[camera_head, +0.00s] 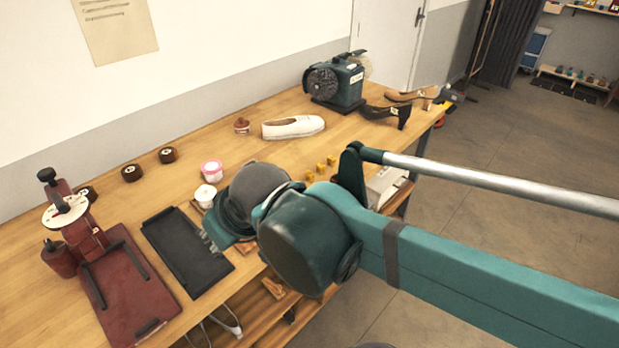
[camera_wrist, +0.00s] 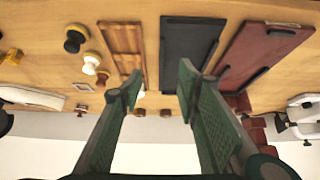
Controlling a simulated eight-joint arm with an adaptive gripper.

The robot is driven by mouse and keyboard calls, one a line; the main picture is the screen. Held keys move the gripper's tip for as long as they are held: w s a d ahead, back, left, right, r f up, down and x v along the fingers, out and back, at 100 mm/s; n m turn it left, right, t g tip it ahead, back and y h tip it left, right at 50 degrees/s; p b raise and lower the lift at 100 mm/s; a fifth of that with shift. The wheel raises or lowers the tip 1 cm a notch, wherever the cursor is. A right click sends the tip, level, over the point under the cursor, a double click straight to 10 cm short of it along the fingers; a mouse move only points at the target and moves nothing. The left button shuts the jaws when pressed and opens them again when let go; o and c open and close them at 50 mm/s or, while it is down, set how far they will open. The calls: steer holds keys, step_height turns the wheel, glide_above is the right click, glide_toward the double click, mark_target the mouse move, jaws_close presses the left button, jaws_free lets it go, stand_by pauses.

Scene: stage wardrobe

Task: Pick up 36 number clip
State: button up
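Several small yellow pieces, which look like clips, stand on the wooden table beyond my arm in the head view; one is this yellow clip (camera_head: 320,166). No number can be read on them, so I cannot tell which is 36. In the wrist view, a yellow piece (camera_wrist: 13,57) shows at the left edge. My gripper (camera_wrist: 158,84) is open with nothing between its fingers. It is over the table area near the slotted wooden tray (camera_wrist: 122,42) and the black tray (camera_wrist: 190,45). In the head view my arm mostly hides the gripper.
A red press (camera_head: 120,285) stands at left beside the black tray. A white jar (camera_head: 205,195), pink jar (camera_head: 211,171), white shoe (camera_head: 293,127) and green machine (camera_head: 340,85) are on the table (camera_head: 235,152).

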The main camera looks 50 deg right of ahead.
steer(key=shift+w+d+r, duration=0.1)
stand_by(0.3)
steer(key=m+g+h+p, duration=0.4)
steer(key=m+g+p, duration=0.3)
steer(key=m+p, duration=1)
glide_toward(309, 173)
steer(key=a, duration=0.1)
steer(key=shift+w+d+f+m, duration=0.15)
steer(key=shift+d+f+m, duration=0.4)
steer(key=shift+f, duration=0.25)
steer(key=shift+x, duration=1.3)
steer(key=shift+d, duration=0.1)
steer(key=shift+b+x, duration=0.4)
steer(key=shift+x, duration=2.15)
